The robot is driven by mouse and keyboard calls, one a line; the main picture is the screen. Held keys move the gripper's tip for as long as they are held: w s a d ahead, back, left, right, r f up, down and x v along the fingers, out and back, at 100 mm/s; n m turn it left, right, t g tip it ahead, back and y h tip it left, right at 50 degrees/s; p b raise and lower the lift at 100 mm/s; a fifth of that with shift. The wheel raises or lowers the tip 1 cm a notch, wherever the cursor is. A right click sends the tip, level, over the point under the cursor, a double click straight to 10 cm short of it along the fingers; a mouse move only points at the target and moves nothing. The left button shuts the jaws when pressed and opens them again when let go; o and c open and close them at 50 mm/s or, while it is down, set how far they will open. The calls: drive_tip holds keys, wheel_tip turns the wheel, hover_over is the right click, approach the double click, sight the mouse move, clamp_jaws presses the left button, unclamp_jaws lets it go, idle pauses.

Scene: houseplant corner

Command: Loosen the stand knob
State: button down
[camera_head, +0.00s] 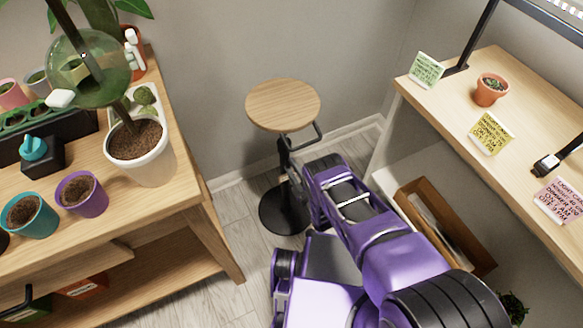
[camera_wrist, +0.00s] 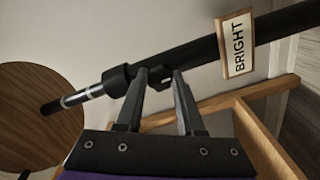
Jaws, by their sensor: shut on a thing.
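The stand (camera_head: 283,104) has a round wooden top, a black post and a round black base, and it stands upright on the floor between the two benches. In the wrist view its black post (camera_wrist: 205,53) runs diagonally, with a collar and a silver section near the wooden top (camera_wrist: 38,115). The small dark stand knob (camera_wrist: 160,76) sits on the post beside the collar. My gripper (camera_wrist: 160,82) is shut on the knob, one finger on each side. In the head view my gripper (camera_head: 292,172) is at the post below the top, and the knob is hidden.
A plant bench (camera_head: 205,195) with several pots stands close on the left. A "BRIGHT" sign (camera_wrist: 235,45) shows in the wrist view.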

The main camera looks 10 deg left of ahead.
drive_tip(key=n, duration=0.4)
drive_tip(key=shift+n, duration=0.4)
drive_tip(key=n, duration=0.9)
drive_tip(key=shift+r, duration=0.15)
drive_tip(key=shift+n, duration=1.7)
drive_tip(key=c, duration=0.5)
unclamp_jaws()
drive_tip(key=shift+c, duration=0.2)
